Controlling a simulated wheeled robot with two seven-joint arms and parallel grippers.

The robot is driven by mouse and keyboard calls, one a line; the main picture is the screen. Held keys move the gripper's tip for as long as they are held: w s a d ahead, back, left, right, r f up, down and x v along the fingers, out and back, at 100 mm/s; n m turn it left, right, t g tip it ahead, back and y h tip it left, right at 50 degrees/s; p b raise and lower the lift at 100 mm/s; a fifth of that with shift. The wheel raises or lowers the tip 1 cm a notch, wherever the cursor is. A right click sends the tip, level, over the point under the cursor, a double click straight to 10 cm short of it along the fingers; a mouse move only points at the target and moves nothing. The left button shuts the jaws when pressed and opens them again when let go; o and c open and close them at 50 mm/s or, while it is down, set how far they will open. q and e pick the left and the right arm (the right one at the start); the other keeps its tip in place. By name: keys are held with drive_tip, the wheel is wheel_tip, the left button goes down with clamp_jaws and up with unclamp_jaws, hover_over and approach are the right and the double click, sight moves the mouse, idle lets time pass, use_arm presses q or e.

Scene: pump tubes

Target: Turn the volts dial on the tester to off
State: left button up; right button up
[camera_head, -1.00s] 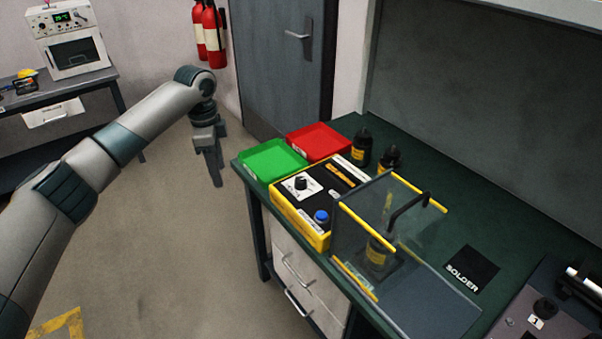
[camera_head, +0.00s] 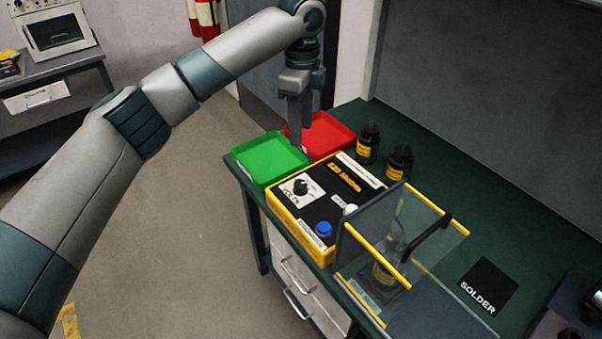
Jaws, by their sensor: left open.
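The tester (camera_head: 283,213) is a yellow box with a black top on the near left part of the green bench. Its volts dial (camera_head: 300,187) is a black knob on a white plate at the tester's left end; its exact setting is too small to read. A blue button (camera_head: 323,229) sits on the tester's near corner. My left gripper (camera_head: 298,140) points down, open and empty, above the green and red trays. It is behind the dial in the picture and apart from it. My right gripper is not in view.
A green tray (camera_head: 262,172) and a red tray (camera_head: 345,132) adjoin the tester's far side. Dark bottles (camera_head: 367,145) stand behind it. A clear guard with yellow edges (camera_head: 437,208) stands right of the tester. A black SOLDER mat (camera_head: 488,285) lies farther right.

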use_arm(q)
drive_tip(key=p, duration=0.2)
approach(301, 183)
wheel_tip(301, 183, down, 7)
drive_tip(key=shift+f+p, duration=0.1)
drive_tip(key=shift+p, duration=1.05)
drive_tip(key=shift+f, duration=0.7)
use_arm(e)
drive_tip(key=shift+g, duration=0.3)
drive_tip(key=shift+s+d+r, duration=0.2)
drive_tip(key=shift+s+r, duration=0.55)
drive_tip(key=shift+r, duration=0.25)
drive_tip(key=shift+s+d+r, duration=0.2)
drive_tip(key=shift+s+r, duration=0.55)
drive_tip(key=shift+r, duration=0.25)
use_arm(q)
drive_tip(key=c, duration=1.1)
